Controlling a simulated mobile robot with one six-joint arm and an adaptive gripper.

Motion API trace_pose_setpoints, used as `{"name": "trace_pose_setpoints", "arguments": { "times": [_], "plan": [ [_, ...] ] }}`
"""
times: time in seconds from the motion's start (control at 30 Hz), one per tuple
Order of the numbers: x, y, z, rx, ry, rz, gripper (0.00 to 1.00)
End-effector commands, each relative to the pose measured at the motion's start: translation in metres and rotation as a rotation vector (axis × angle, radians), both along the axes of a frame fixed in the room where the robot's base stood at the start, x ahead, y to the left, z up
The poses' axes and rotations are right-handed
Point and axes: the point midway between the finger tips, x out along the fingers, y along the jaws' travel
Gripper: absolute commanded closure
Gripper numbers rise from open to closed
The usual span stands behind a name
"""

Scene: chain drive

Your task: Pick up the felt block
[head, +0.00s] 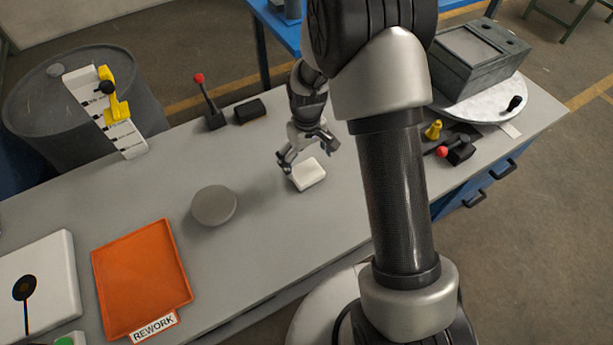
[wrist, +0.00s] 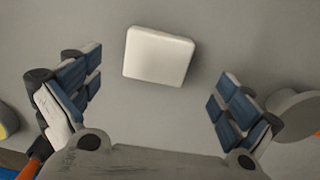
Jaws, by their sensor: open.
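A white block with rounded edges, which looks like the felt block (head: 308,174), lies flat on the grey workbench. In the wrist view the block (wrist: 159,56) is at the top centre, between the lines of the two fingers and slightly beyond their tips. My gripper (head: 308,153) is open and empty just above and behind the block in the head view. In the wrist view its blue-padded fingers (wrist: 158,85) are spread wide, one on each side, and neither touches the block. The exact height above the block cannot be told.
A grey disc (head: 214,206) stands left of the block, and an orange REWORK tray (head: 140,278) lies farther left. A red-knobbed lever (head: 207,104) and a dark block (head: 249,111) are behind. A grey box (head: 478,62) stands on a round plate at right.

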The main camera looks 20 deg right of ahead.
Motion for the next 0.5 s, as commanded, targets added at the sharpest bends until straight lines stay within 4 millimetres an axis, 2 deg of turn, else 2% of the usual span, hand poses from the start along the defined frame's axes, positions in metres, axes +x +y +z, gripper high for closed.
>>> {"name": "trace_pose_setpoints", "arguments": {
  "times": [0.03, 0.1, 0.37, 0.5],
  "plan": [
    [0.0, 0.0, -0.009, 0.0, 0.0, 0.0, 0.02],
    [0.0, 0.0, -0.016, 0.0, 0.0, 0.0, 0.02],
    [0.002, 0.0, -0.03, 0.0, -0.002, 0.0, 0.02],
    [0.005, -0.001, -0.052, 0.0, -0.001, 0.0, 0.02]
  ]
}}
